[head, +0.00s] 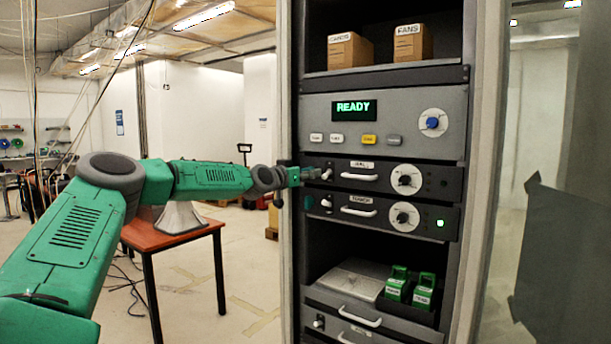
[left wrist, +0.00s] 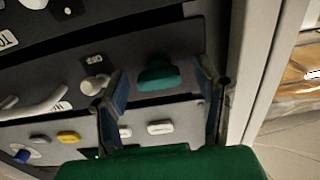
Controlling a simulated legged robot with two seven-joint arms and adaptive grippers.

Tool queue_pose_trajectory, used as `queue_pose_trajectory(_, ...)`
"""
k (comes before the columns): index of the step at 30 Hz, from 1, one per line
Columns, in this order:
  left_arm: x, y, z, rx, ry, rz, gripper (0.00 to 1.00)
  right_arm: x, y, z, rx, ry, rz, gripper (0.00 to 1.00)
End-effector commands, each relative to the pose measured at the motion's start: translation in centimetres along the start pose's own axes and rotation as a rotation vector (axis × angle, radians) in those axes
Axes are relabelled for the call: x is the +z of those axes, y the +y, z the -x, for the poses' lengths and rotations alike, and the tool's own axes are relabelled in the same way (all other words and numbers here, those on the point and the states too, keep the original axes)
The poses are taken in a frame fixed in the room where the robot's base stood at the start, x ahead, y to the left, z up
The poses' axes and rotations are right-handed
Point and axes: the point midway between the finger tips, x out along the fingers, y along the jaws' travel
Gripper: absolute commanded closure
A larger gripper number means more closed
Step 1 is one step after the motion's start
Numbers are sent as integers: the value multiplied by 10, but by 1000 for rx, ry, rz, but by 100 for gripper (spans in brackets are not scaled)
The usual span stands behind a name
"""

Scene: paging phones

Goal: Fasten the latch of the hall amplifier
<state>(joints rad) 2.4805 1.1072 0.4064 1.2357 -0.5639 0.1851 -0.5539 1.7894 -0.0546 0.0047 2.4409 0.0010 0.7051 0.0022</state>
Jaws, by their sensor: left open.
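The hall amplifier (head: 385,179) is the black rack unit with a white handle and a round dial. My left gripper (head: 310,175) is at its left end and covers its latch in the head view. The left wrist view is turned upside down. There the teal latch (left wrist: 158,77) shows on the hall amplifier's panel (left wrist: 140,102), between the spread fingers of my left gripper (left wrist: 162,95). The gripper is open and empty; I cannot tell whether a finger touches the latch. A pale knob (left wrist: 95,85) sits beside the latch. My right gripper is not in view.
A second amplifier (head: 385,215) sits just below, with its own teal latch (head: 308,203). Above is a grey panel (head: 400,108) with a READY display and several buttons. An orange-topped table (head: 170,234) is at the left.

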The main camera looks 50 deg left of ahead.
Motion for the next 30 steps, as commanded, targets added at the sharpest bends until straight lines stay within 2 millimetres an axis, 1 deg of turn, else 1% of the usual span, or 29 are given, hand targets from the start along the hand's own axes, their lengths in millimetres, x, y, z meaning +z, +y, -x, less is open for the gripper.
queue_pose_trajectory(6, 0, 0, 0, 0, 0, 0, 43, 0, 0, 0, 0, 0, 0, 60)
queue_pose_trajectory(7, 0, 0, 0, 0, 0, 0, 50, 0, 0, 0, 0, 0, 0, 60)
queue_pose_trajectory(8, 1, 0, 0, 0, -1, 0, 61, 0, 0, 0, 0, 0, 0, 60)
queue_pose_trajectory(9, 1, 0, 0, 0, -1, 0, 75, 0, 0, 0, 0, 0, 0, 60)
queue_pose_trajectory(10, 1, 0, 0, 0, -1, 0, 85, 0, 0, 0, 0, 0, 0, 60)
queue_pose_trajectory(11, 1, -1, 0, 0, -1, 0, 93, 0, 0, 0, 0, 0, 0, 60)
queue_pose_trajectory(21, 2, -2, 0, -1, -1, 29, 92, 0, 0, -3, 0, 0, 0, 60)
queue_pose_trajectory(26, 3, -2, 0, -3, 0, 101, 92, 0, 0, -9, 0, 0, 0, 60)
queue_pose_trajectory(30, 4, -2, 0, -4, 0, 202, 92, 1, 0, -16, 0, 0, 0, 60)
